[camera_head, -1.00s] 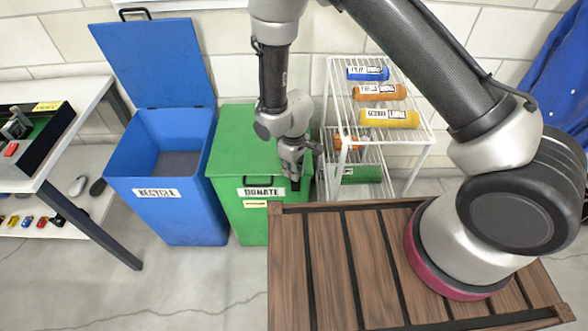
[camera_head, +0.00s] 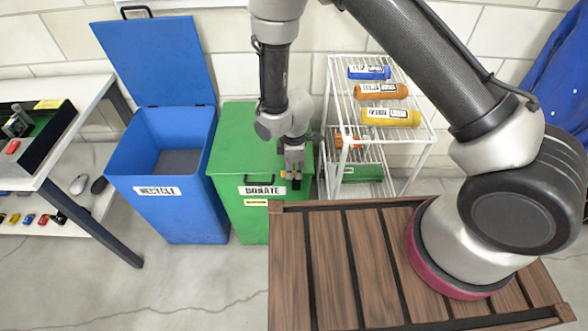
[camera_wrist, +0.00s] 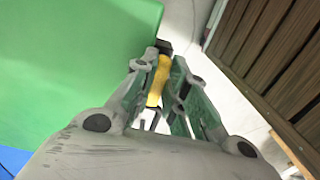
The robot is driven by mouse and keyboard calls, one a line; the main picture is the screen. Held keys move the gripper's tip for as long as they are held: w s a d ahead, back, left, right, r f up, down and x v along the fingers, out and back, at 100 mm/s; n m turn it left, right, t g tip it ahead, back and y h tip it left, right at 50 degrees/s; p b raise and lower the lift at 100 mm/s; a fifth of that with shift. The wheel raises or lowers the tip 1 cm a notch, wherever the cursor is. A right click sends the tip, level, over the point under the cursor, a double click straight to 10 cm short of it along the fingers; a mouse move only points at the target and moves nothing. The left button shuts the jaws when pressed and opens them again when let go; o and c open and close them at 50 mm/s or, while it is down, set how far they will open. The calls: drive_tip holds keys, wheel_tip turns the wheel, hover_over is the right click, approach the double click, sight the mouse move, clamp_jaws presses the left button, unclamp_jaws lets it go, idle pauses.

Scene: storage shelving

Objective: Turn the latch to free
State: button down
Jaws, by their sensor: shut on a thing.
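The green bin labelled DONATE (camera_head: 228,155) stands in the middle of the head view with its lid shut. My gripper (camera_head: 295,181) points down at the right part of its front. In the wrist view my gripper (camera_wrist: 160,72) is shut on a yellow latch (camera_wrist: 158,82), which lies between the fingers beside the green bin wall (camera_wrist: 75,60). A dark piece sits at the latch's far end. In the head view only a small yellow bit of the latch (camera_head: 284,174) shows by the fingers.
A blue RECYCLE bin (camera_head: 166,215) with its lid raised stands to the left. A white wire rack (camera_head: 427,140) with several labelled cylinders stands to the right. My arm rises above a brown slatted platform (camera_head: 290,270) in front. A white table (camera_head: 75,100) is at far left.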

sight(294, 172)
idle(0.4)
drive_tip(key=c, duration=1.4)
unclamp_jaws()
drive_tip(key=shift+c, duration=0.2)
wheel_tip(294, 172, up, 12)
